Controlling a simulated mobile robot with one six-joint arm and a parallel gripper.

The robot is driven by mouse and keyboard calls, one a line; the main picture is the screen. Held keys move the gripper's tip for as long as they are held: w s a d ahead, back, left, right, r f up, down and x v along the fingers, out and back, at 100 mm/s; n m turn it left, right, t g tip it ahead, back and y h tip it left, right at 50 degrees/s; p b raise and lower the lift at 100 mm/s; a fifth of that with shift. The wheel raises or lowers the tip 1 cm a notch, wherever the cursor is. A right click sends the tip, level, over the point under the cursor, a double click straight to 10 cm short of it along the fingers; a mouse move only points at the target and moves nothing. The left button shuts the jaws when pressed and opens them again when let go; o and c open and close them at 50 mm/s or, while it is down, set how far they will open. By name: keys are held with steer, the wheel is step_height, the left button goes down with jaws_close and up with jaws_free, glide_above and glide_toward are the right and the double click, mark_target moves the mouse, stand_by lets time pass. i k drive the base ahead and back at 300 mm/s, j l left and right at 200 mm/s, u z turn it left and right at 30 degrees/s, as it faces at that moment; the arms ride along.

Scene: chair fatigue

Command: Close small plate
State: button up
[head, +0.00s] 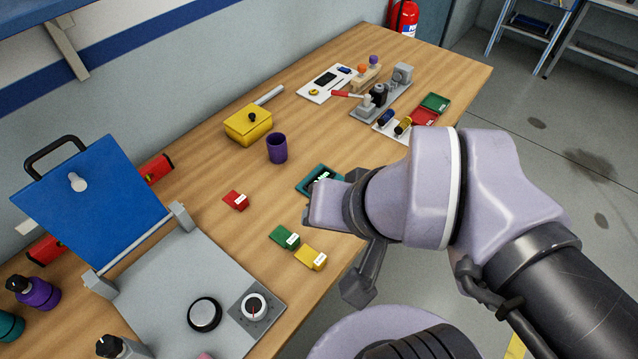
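A blue plate (95,205) with a black handle (55,155) and a light round knob stands tilted up at the left. It is hinged along a rod to a flat grey base (165,285), so it stands open. The base carries a black round disc (205,314) and a dial (254,306). I cannot tell for sure that this is the small plate. My gripper (345,265) is right of the base, over the table's front edge and apart from the blue plate. My wrist partly hides it, so its opening is unclear. I see nothing held in it.
A purple cup (277,148), a yellow lidded box (248,125) and a teal tray (318,178) stand farther back. Bottles (38,293) crowd the left.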

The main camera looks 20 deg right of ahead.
mark_target(94, 202)
steer(key=u, duration=1.4)
